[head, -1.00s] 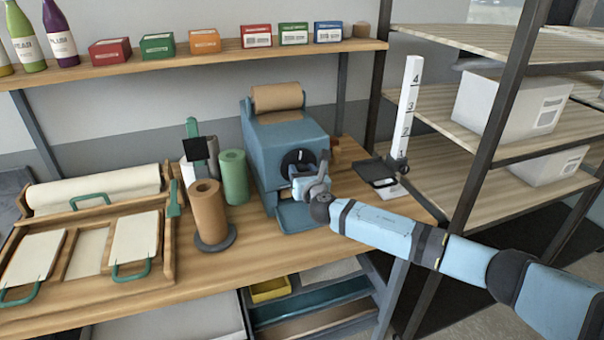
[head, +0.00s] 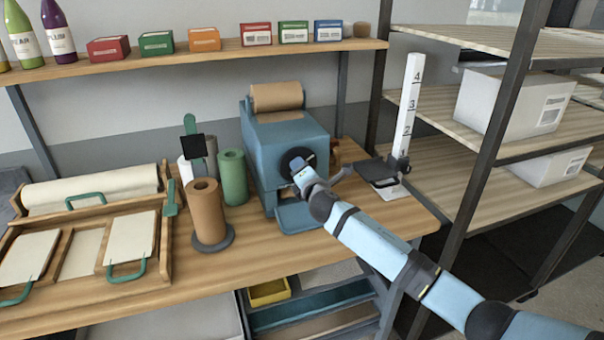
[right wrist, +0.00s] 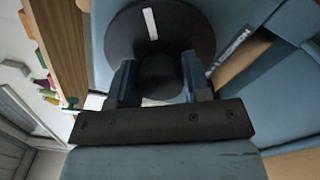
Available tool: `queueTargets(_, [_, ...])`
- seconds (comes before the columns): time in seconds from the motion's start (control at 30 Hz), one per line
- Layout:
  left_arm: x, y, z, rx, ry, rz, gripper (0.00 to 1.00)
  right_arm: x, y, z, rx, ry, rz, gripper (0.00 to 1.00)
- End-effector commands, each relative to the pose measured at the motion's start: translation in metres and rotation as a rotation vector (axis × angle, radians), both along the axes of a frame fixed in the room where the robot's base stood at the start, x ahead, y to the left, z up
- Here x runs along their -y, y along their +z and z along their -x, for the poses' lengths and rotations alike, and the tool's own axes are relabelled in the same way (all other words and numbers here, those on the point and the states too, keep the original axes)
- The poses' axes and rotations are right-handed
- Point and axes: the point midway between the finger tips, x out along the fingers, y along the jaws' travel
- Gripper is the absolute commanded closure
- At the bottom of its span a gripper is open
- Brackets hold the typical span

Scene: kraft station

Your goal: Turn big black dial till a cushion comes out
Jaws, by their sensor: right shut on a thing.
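The blue cushion machine (head: 285,140) stands on the wooden bench with a roll of brown paper (head: 277,97) on top. Its big black dial (head: 294,158) is on the front face, partly covered by my right gripper (head: 302,172). In the right wrist view the dial (right wrist: 187,28) shows a white mark near its upper left, and my right gripper (right wrist: 160,82) has its two fingers on either side of the dial's central black knob (right wrist: 160,73), shut on it. The tray (head: 298,217) below the machine's front looks empty where it shows. My left gripper is not in view.
A brown roll (head: 207,212) on a stand and a green roll (head: 232,177) are left of the machine. A white height gauge (head: 408,110) with a black plate stands at the right. The bench front (head: 250,255) is clear.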

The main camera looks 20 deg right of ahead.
Motion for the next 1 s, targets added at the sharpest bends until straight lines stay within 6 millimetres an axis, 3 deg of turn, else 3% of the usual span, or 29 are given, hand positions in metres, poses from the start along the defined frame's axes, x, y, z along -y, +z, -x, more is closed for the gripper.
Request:
queueTargets(0.5, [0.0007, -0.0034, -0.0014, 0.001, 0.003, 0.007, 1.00, -0.0009, -0.0012, 0.0004, -0.017, 0.000, -0.468, 0.79])
queueTargets(1.0, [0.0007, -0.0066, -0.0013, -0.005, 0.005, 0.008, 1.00, -0.0002, -0.0004, 0.0001, -0.025, 0.000, -0.700, 0.79])
